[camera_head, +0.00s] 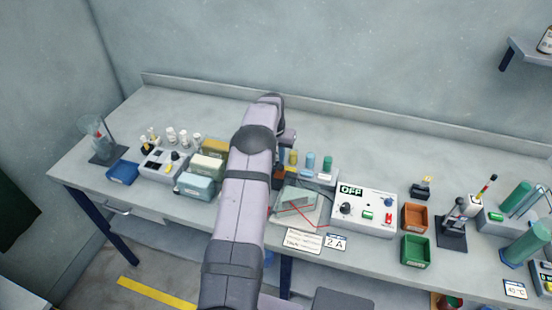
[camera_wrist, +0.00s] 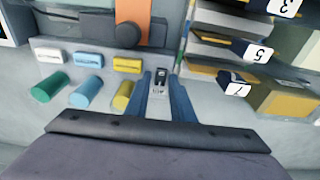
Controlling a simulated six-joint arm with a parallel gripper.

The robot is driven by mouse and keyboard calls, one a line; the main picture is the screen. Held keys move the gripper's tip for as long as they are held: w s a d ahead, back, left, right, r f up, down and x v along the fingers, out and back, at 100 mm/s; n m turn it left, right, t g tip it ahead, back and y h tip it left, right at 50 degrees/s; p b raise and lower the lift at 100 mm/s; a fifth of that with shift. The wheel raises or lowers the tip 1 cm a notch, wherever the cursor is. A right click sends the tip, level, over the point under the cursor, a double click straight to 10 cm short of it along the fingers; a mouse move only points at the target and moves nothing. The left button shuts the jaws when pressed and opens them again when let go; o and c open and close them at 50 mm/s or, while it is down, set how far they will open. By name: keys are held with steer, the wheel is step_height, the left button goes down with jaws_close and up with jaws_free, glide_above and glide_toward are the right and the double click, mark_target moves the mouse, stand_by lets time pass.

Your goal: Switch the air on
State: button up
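A small dark switch (camera_wrist: 159,76) with a pale marking under it shows between my fingertips in the wrist view. No word naming it as the air switch is readable, and its on or off position is too small to tell. My gripper (camera_wrist: 161,80) is open, with its two blue fingers apart on either side of the switch. I cannot tell whether they touch it. In the head view my arm hides the switch and fingertips. A white control box (camera_head: 376,228) there shows "OFF" on its display, with a knob, a green switch and a red switch.
Yellow (camera_wrist: 123,96), blue (camera_wrist: 86,92) and green (camera_wrist: 50,87) cylinders stand close left of my fingers. Numbered boxes (camera_wrist: 285,98) lie to the right. In the head view, a clear tank (camera_head: 297,199) with wires, orange (camera_head: 414,217) and green bins (camera_head: 415,252) are on the bench.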

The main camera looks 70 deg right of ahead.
steer(key=shift+a+r+b, duration=0.15)
steer(key=shift+r+b, duration=0.35)
steer(key=shift+r, duration=0.7)
steer(key=shift+a+r+b, duration=0.2)
steer(key=shift+r+b, duration=0.35)
steer(key=shift+r, duration=0.7)
steer(key=shift+a+r+b, duration=0.15)
steer(key=shift+r+b, duration=0.35)
steer(key=shift+r, duration=0.7)
